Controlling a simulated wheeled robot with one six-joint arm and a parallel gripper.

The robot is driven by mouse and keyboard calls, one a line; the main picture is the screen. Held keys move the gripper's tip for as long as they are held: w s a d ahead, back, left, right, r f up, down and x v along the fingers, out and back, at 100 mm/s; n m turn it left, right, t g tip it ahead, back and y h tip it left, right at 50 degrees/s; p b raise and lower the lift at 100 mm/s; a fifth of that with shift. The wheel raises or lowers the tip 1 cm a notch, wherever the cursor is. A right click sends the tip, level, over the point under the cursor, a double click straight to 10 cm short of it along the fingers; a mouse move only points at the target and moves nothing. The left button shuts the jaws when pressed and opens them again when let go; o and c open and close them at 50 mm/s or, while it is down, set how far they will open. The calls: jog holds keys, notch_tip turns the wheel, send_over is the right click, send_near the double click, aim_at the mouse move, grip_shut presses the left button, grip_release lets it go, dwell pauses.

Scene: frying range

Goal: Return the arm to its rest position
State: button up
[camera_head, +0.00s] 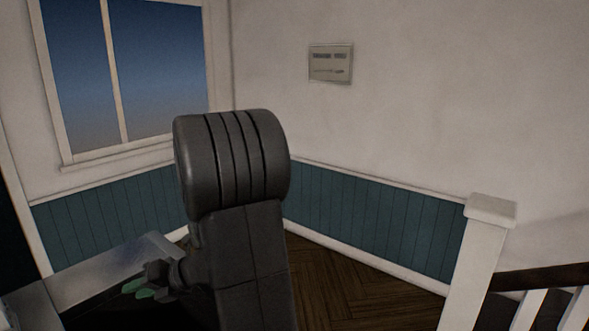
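My arm rises in the middle of the head view, with a thick dark grey rounded joint at its top. My gripper (139,289) shows small at the lower left, beside the lower part of the arm. Its green fingertips point to the left and lie close together. They are too small and dark to tell whether there is a gap between them. I see no object in the gripper. Part of the gripper's wrist is hidden behind the arm.
A grey metal surface (105,268) lies at the lower left, close to my gripper. A window (120,80) and a wall panel (330,64) are behind. A white post (480,255) with a dark handrail (545,277) stands at right. Wooden floor (345,275) shows clear between.

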dwell(0.4)
jog(key=d+r+b, duration=0.2)
jog(key=d, duration=1.1)
jog(key=x, duration=1.5)
notch_tip(320, 180, up, 12)
jog(key=p, duration=1.1)
jog(key=w+d+f+m+t+h+b, duration=0.1)
jog(key=w+d+f+t+h+b, duration=0.2)
jog(key=w+d, duration=0.5)
jog(key=w+d+f+m+t+h, duration=0.1)
jog(key=w+d+f+t+h, duration=0.35)
jog(key=d, duration=0.55)
jog(key=w+d+f+h+b, duration=0.1)
jog(key=d+f, duration=0.3)
jog(key=d, duration=0.6)
jog(key=w+d+f+m+t+h+b, duration=0.1)
jog(key=w+d+f+h, duration=0.1)
jog(key=d, duration=0.8)
notch_tip(320, 180, down, 2)
jog(key=shift+f+h, duration=0.1)
jog(key=shift+h, duration=0.65)
